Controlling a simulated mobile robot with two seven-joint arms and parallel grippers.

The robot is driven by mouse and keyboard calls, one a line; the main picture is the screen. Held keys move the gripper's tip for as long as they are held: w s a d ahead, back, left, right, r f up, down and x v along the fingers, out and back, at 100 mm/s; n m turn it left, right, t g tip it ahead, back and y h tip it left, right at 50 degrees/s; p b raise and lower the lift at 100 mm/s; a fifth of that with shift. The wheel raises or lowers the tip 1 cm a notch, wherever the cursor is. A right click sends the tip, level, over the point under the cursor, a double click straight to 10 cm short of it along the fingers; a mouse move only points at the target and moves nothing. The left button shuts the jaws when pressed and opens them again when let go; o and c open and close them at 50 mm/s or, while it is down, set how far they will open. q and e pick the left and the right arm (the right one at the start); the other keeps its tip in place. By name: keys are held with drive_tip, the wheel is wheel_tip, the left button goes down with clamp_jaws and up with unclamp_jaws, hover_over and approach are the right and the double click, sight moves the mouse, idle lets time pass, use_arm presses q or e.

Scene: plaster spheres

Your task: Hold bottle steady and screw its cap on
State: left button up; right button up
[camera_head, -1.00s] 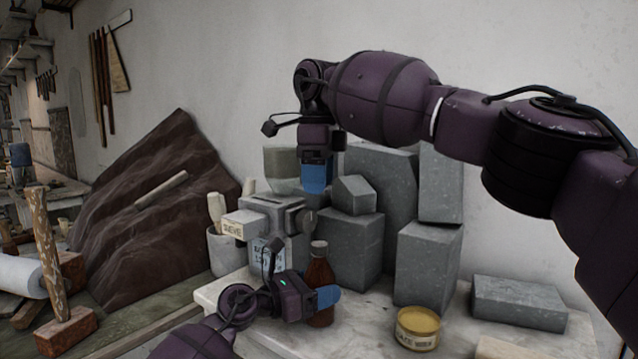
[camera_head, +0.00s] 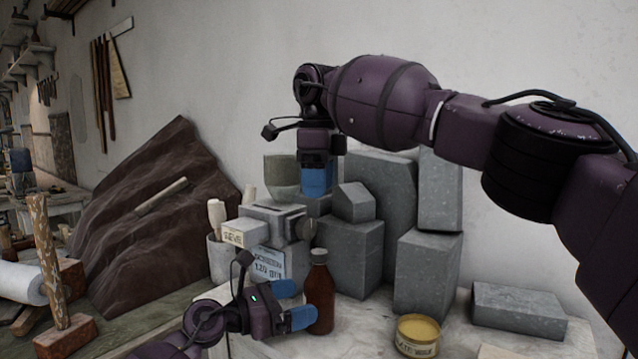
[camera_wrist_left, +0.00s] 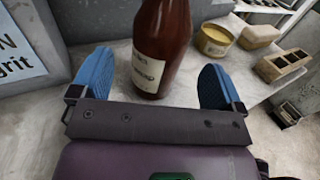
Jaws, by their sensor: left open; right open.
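The brown glass bottle (camera_head: 320,287) stands upright on the pale tabletop, with a dark grey cap (camera_head: 319,255) on its neck. How tightly the cap sits cannot be told. My left gripper (camera_head: 303,303) is open, low at the bottle's left side, its blue fingers spread. In the left wrist view the bottle (camera_wrist_left: 162,40), with a cream label, stands between and just beyond the open fingers; its top is out of that frame. My right gripper (camera_head: 318,190) hangs fingers down above the bottle, open and empty, clear of the cap.
Grey stone blocks (camera_head: 345,250) stand close behind the bottle. A yellow tin (camera_head: 418,335) is to its right. A grey box-shaped device (camera_head: 272,220) and a grit sign (camera_head: 268,264) are at its left. Clear tabletop shows between bottle and tin.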

use_arm(q)
drive_tip(key=shift+v, duration=2.65)
